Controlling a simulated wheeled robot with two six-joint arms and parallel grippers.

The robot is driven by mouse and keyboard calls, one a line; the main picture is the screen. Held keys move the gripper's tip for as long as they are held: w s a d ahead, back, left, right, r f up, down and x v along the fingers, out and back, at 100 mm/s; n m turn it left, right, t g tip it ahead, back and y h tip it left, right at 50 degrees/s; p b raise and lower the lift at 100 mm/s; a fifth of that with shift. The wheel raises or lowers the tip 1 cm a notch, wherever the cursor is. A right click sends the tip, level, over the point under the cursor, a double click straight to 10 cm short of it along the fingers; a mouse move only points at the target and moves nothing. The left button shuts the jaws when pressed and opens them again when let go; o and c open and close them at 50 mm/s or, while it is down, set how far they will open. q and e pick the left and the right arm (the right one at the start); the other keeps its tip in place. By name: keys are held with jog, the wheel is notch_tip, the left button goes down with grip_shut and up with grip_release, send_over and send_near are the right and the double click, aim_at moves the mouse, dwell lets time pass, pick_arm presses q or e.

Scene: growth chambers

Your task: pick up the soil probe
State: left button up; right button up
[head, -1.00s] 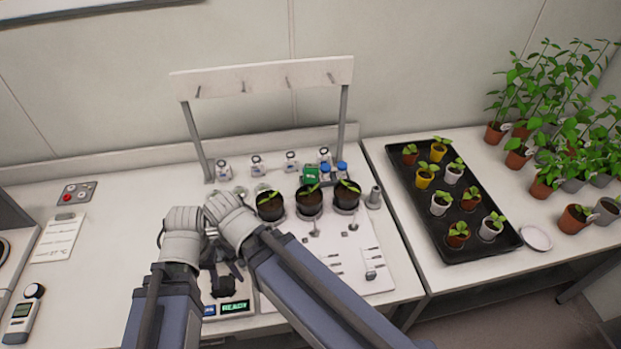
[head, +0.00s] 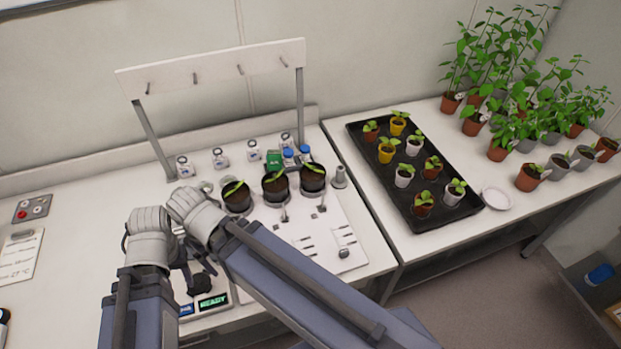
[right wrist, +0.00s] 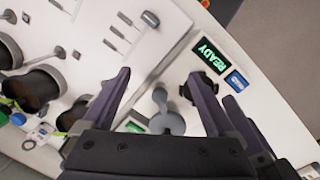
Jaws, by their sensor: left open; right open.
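I cannot tell for certain which thing is the soil probe. A grey piece with a thin stem and rounded ends (right wrist: 170,123) shows between the fingers of my right gripper (right wrist: 160,80) in the right wrist view and may be it. The right gripper is open, and I see no contact with that piece. In the head view its fingers are hidden behind my wrists. My left gripper (head: 188,268) is open beside it, over the same spot left of the white board, and its fingers show only partly.
A white board (head: 325,238) with small fittings lies right of my grippers. Three dark pots with seedlings (head: 275,187) stand behind it. A device with a READY display (head: 213,302) lies close below. A black seedling tray (head: 455,213) is on the right-hand table.

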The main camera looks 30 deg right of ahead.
aim_at(275, 155)
dwell(0.3)
jog(key=w+d+r+m+t+p, duration=0.1)
jog(key=w+d+r+m, duration=0.1)
jog(key=w+d, duration=0.4)
jog(key=w+d+r+m+t+p, duration=0.2)
jog(key=w+d+m, duration=0.2)
jog(key=d, duration=0.6)
jog(key=w+d+r+m+t+p, duration=0.1)
jog(key=w+d+r+m, duration=0.1)
jog(key=w+d, duration=0.6)
jog(key=shift+w+d+r+m+t+p, duration=0.15)
jog(key=shift+w+d+m+t+p, duration=0.15)
jog(key=shift+w+d+m+p, duration=0.15)
jog(key=shift+d+r, duration=0.1)
jog(key=shift+d, duration=0.45)
pick_arm(q)
jog(key=shift+r+b, duration=1.2)
jog(key=shift+b, duration=0.05)
pick_arm(e)
jog(key=shift+x, duration=1.35)
pick_arm(q)
jog(key=shift+f, duration=0.15)
pick_arm(e)
jog(key=shift+w+a, duration=0.1)
